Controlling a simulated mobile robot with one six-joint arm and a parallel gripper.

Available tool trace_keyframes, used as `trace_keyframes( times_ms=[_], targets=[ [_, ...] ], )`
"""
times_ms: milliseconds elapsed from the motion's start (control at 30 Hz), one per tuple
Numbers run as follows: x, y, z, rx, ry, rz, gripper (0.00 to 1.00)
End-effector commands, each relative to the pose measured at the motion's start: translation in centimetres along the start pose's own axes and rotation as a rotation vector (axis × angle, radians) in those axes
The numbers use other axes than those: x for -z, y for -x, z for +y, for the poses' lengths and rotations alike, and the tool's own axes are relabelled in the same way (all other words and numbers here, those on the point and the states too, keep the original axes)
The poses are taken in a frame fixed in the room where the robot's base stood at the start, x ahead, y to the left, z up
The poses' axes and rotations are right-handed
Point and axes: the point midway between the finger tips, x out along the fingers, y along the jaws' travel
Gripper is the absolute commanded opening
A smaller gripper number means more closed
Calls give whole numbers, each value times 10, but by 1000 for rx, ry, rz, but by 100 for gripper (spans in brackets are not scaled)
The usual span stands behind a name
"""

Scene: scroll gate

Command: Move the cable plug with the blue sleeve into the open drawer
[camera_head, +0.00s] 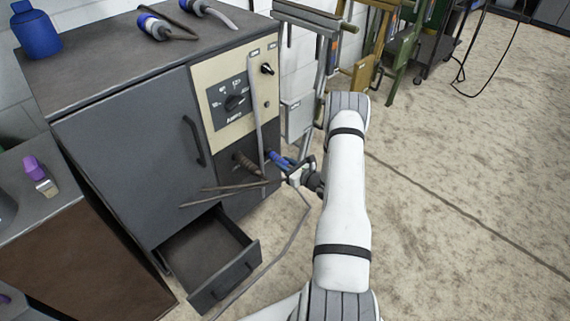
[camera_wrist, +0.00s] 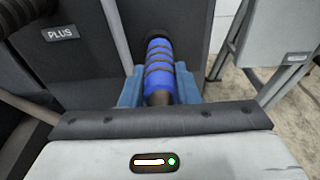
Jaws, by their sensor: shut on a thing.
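The cable plug with the blue sleeve (camera_head: 279,158) is at the lower front of the grey welding cabinet (camera_head: 130,150), by the socket panel. In the wrist view the blue sleeve (camera_wrist: 159,75) has dark bands, and its far end meets a dark round socket. I cannot tell how deep it sits. My gripper (camera_head: 297,170) is shut on the plug, with blue fingers on both sides of it in the wrist view (camera_wrist: 158,92). The open drawer (camera_head: 225,285) sticks out low at the cabinet's front and its visible inside looks empty.
A brown-sleeved plug (camera_head: 245,163) sits left of the blue one. Cables hang in front of the panel and above the drawer. Two more plugs (camera_head: 155,27) and a blue bottle (camera_head: 36,30) are on the cabinet top.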

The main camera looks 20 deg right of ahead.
Motion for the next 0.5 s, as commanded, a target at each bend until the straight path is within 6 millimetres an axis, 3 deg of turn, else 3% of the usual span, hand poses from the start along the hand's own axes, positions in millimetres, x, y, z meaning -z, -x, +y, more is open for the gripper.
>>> trace_keyframes(
  times_ms=[500],
  targets=[
    [2,12,0,-1,-1,0,0]
  ],
)
